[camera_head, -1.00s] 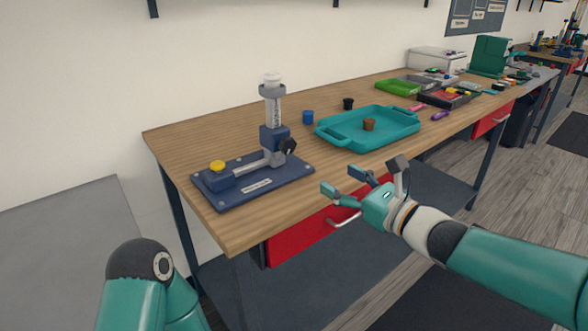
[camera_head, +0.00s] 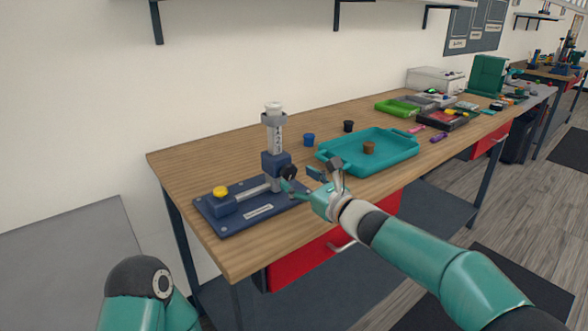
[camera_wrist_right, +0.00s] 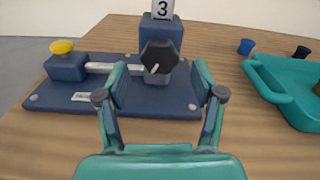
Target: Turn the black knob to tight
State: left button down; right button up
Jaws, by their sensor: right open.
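The black knob (camera_head: 290,172) is on the side of the blue block of a dark blue fixture (camera_head: 240,226) at the near left of the bench. In the right wrist view the black knob (camera_wrist_right: 158,54) is many-sided, with a pale mark low on its face. My right gripper (camera_head: 300,180) is open just in front of it. In the wrist view the fingers of the right gripper (camera_wrist_right: 161,80) are spread to both sides of the knob and below it, apart from it. My left gripper is out of view.
The fixture has a yellow knob (camera_head: 220,192) and an upright clear column (camera_head: 274,138). A teal tray (camera_head: 335,162) lies to the right with a brown cup (camera_head: 369,148) in it. Blue (camera_head: 309,140) and black (camera_head: 348,126) cups stand behind. The wooden bench front is clear.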

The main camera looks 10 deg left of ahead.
aim_at(289, 172)
jog(key=shift+p+x, duration=0.4)
jog(key=shift+x, duration=0.8)
jog(key=c, duration=1.1)
jog(key=shift+c, duration=0.2)
